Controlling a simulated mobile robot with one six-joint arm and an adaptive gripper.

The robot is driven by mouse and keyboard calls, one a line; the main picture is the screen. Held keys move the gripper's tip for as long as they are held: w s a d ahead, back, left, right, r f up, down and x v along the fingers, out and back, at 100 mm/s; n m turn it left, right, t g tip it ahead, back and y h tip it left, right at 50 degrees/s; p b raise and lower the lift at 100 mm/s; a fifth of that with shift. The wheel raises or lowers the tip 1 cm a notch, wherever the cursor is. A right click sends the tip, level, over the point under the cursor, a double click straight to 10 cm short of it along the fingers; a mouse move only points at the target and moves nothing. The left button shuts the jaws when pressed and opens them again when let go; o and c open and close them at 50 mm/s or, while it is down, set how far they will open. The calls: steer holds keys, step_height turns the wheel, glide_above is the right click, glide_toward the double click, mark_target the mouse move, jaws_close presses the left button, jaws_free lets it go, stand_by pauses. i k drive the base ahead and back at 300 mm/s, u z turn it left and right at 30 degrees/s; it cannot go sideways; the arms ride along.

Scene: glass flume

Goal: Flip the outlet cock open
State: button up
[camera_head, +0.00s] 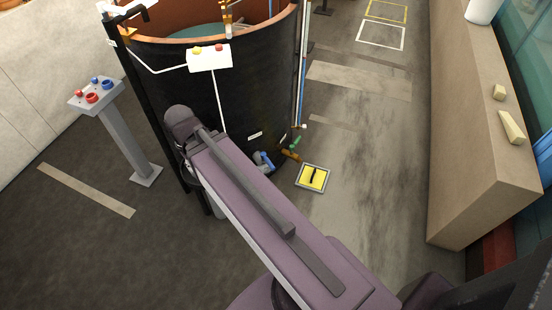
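The large black round tank (235,95) has small fittings low on its right side. A short brown, brass-like piece (290,155) sticks out there, with a small green piece (296,141) just above it. These look like the outlet cock and its handle, but they are too small to tell whether it is open or closed. A small blue and grey part (265,160), apparently my gripper, shows past the edge of my arm, just left of the brown piece. My arm hides the rest of it. I cannot tell whether its fingers are open or touch the cock.
A yellow floor plate (313,177) with a dark mark lies right of the fittings. A grey pedestal (118,125) with red and blue knobs stands at left. A white box (209,58) is on the tank's upper wall.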

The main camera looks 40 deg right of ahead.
mark_target(263, 154)
steer(key=z, duration=1)
